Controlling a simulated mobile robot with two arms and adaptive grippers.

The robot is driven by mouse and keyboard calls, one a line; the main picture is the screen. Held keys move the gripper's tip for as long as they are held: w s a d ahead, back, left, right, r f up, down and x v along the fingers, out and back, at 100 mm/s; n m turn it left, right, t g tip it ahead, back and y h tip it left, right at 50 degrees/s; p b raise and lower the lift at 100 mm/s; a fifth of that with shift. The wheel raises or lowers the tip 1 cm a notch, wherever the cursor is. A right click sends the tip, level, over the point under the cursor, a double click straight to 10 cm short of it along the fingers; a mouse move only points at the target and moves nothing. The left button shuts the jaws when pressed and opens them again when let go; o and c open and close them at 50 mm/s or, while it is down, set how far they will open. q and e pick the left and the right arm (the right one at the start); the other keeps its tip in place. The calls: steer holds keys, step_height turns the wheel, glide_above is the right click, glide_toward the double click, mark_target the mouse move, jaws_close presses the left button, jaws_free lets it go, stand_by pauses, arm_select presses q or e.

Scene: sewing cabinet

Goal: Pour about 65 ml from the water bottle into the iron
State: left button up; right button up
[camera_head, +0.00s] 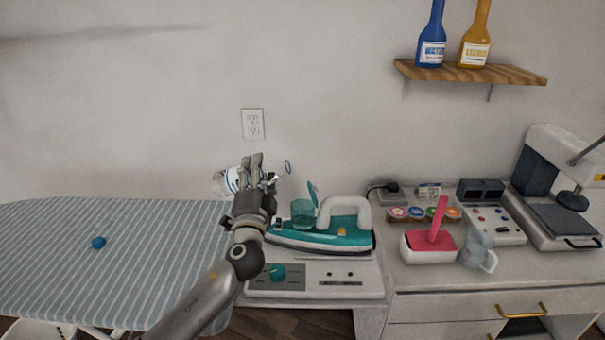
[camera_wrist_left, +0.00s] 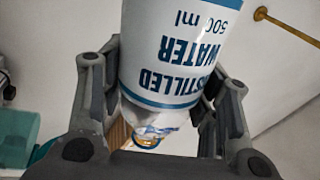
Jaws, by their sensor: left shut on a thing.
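My left gripper (camera_head: 259,173) is shut on the water bottle (camera_head: 224,182), which it holds in the air near the wall, above and left of the iron. The bottle lies nearly on its side, its open neck pointing right. In the left wrist view the bottle's label (camera_wrist_left: 178,55) reads "distilled water 500 ml" upside down, between the two fingers. The teal and white iron (camera_head: 345,238) rests on a white station. Its clear teal tank (camera_head: 302,213) is at the left end, with a small lid raised. No water stream is visible. My right gripper is out of view.
The station's knob (camera_head: 277,272) faces front. A shelf (camera_head: 470,73) holds two bottles.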

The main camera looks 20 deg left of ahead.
arm_select(q)
steer(key=shift+r+m+p, duration=0.3)
steer(key=shift+r+m, duration=0.05)
steer(key=shift+m, duration=0.25)
steer(key=shift+d+r+m+h+p, duration=0.2)
steer(key=shift+r+m+h+p, duration=0.2)
steer(key=shift+m, duration=0.2)
steer(key=shift+r+m+t+h+p, duration=0.3)
steer(key=shift+r+m+p, duration=0.2)
steer(key=shift+m, duration=0.2)
steer(key=shift+a, duration=0.45)
stand_by(0.5)
steer(key=shift+s+r+m+p, duration=0.1)
steer(key=shift+r+m+p, duration=0.1)
steer(key=shift+m+p, duration=0.25)
stand_by(1.6)
steer(key=f+n+b, duration=0.1)
steer(key=f+n+y+b, duration=0.1)
steer(key=n+b, duration=0.1)
steer(key=f+n+b, duration=0.2)
steer(key=shift+s+a, duration=0.1)
steer(key=shift+a, duration=0.25)
steer(key=shift+r+n+g+y, duration=0.25)
steer(key=shift+g+y, duration=0.05)
steer(key=shift+g, duration=0.1)
steer(key=shift+d+f+n+b, duration=0.25)
steer(key=shift+n+b, duration=0.15)
steer(key=shift+n, duration=0.1)
steer(key=shift+a, duration=0.1)
stand_by(0.7)
